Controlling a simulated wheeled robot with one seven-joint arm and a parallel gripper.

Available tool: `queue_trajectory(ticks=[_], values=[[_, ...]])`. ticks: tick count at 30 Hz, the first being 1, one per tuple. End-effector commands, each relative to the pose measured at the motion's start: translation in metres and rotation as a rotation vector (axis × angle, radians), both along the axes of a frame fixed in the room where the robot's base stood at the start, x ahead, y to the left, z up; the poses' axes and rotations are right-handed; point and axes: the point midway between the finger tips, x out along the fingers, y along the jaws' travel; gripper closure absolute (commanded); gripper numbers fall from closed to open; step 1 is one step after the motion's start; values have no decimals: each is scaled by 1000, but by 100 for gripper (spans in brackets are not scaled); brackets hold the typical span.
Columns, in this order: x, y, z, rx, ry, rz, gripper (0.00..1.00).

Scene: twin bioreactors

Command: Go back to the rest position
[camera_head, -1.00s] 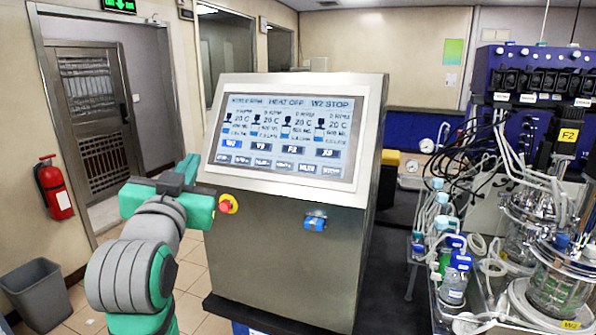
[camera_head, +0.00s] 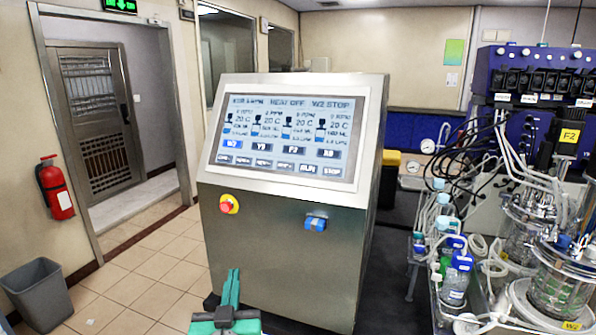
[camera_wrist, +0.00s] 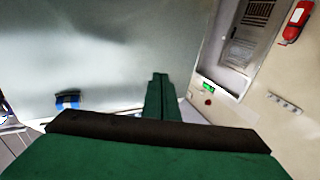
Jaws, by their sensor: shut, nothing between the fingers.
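My green gripper (camera_head: 231,290) shows at the bottom of the head view, low in front of the steel control cabinet (camera_head: 285,265). Its two fingers are together and empty, pointing up in the picture. In the wrist view the closed fingers (camera_wrist: 158,97) stand out beyond the dark edge of the gripper body, with the cabinet's grey face behind them. The cabinet's touchscreen (camera_head: 288,135) is lit and shows several readings and buttons. The rest of my arm is out of the head view.
A red stop button (camera_head: 228,204) and a blue switch (camera_head: 316,223) sit on the cabinet front. Bioreactor glassware (camera_head: 560,285) and tubing crowd the right. A grey bin (camera_head: 38,292) and a fire extinguisher (camera_head: 55,187) are at the left. The tiled floor between is clear.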

Motion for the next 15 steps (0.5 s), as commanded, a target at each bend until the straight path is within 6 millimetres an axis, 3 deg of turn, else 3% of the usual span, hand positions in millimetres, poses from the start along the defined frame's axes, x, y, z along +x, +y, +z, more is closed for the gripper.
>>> queue_trajectory(ticks=[1,6,15], values=[[-6,-7,-22,-13,14,-1,100],[-29,-25,-79,-44,39,3,100],[-87,-57,-166,-79,87,8,100]])
